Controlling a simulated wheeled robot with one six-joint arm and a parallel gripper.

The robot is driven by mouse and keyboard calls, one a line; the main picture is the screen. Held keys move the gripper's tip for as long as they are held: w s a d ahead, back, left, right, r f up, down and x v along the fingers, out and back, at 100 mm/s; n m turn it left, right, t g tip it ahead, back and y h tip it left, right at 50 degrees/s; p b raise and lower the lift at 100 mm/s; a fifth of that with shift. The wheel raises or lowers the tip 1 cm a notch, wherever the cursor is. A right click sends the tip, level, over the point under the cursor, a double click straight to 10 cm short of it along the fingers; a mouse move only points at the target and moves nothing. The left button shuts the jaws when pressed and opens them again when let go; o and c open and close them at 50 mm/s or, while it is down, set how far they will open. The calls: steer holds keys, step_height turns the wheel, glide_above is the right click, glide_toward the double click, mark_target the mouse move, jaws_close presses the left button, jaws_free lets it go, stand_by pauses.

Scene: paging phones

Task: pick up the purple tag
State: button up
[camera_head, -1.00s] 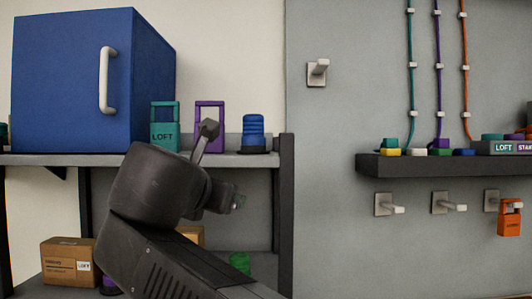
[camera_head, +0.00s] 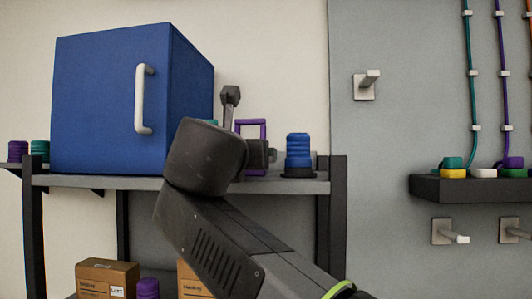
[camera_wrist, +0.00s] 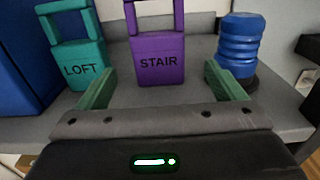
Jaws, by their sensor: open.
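The purple tag (camera_wrist: 158,60), marked STAIR with an open frame handle on top, stands upright on the grey shelf (camera_wrist: 210,45). In the head view only part of the purple tag (camera_head: 262,130) shows behind my arm. My gripper (camera_wrist: 160,85) is open and empty in the wrist view, its two green fingers apart. The purple tag stands ahead of the gap between the fingers, and I see no contact. The teal LOFT tag (camera_wrist: 82,62) stands left of it, close to my left finger.
A blue cabinet (camera_head: 105,100) with a white handle stands left on the shelf. A blue ribbed cylinder (camera_wrist: 240,45) stands right of the purple tag. Cardboard boxes (camera_head: 107,278) are below.

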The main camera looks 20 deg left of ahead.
mark_target(262, 121)
steer(key=shift+r+p+x, duration=0.1)
steer(key=shift+p+x, duration=0.3)
steer(key=shift+x, duration=1.5)
steer(key=shift+r+p+x, duration=0.15)
steer(key=shift+p+x, duration=0.25)
steer(key=shift+x, duration=1.55)
steer(key=shift+s+a, duration=0.1)
steer(key=shift+a, duration=0.05)
steer(key=c, duration=1.1)
steer(key=shift+c, duration=0.2)
steer(key=shift+r, duration=0.1)
step_height(262, 121, up, 10)
steer(key=shift+f+p, duration=0.1)
steer(key=shift+p, duration=1.1)
